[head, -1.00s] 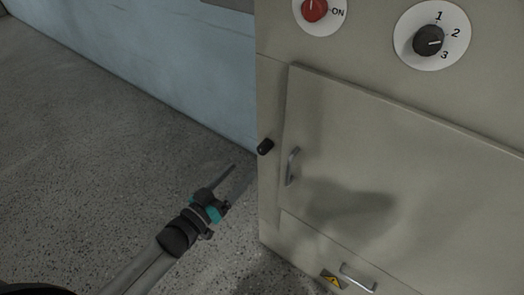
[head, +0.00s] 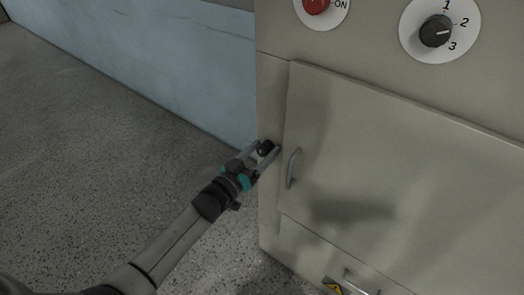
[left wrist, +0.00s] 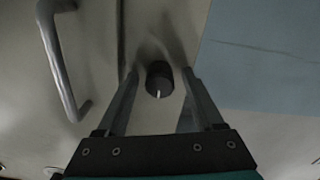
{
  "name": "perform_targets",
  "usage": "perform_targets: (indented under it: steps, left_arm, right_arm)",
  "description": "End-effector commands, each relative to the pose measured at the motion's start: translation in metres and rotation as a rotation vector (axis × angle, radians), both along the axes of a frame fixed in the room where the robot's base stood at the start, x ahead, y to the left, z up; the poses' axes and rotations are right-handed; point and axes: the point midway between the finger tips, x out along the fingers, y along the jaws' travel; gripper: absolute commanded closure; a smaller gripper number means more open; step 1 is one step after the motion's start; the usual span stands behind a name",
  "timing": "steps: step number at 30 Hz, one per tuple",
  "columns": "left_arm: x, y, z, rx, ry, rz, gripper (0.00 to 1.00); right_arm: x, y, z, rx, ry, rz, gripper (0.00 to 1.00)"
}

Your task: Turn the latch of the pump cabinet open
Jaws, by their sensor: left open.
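The pump cabinet (head: 400,150) is a beige box with a closed door. Its latch, a small black knob (head: 265,147), sits on the cabinet front left of the door. In the left wrist view the black knob (left wrist: 159,78) carries a white mark pointing toward the bottom of the picture. My left gripper (head: 266,148) is open, with its fingers on either side of the knob. In the left wrist view the left gripper's fingertips (left wrist: 160,72) flank the knob with a gap visible on each side. My right gripper is not in view.
A metal door handle (head: 292,168) stands just right of the knob. A red ON switch (head: 317,5) and a black dial marked 1, 2, 3 (head: 436,31) are above the door. A lower handle (head: 361,283) is at the bottom. Open floor lies left.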

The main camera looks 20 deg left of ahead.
Motion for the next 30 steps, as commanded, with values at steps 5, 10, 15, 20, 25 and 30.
perform_targets:
  steps: [5, 10, 15, 20, 25, 30]
  left_arm:
    - [-0.0003, -0.0001, -0.0001, -0.001, 0.0, 0.0, 0.42]
    - [-0.0005, -0.0001, -0.0001, -0.001, 0.0, 0.0, 0.61]
    - [-0.0004, 0.0, -0.0001, -0.001, 0.0, 0.0, 0.8]
    - [-0.0005, 0.0, -0.0002, -0.001, 0.0, 0.0, 0.98]
    - [-0.0005, 0.0, -0.0002, -0.001, 0.0, 0.0, 1.0]
    - [-0.0006, 0.0, -0.0002, 0.007, -0.002, 0.0, 1.0]
  right_arm:
    - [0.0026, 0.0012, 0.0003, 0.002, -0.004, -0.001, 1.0]
    - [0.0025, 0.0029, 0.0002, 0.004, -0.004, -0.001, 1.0]
    - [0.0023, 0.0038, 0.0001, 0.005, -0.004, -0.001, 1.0]
    - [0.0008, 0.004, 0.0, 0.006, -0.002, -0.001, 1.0]
    - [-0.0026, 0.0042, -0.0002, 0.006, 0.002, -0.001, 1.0]
    - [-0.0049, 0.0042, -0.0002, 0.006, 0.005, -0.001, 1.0]
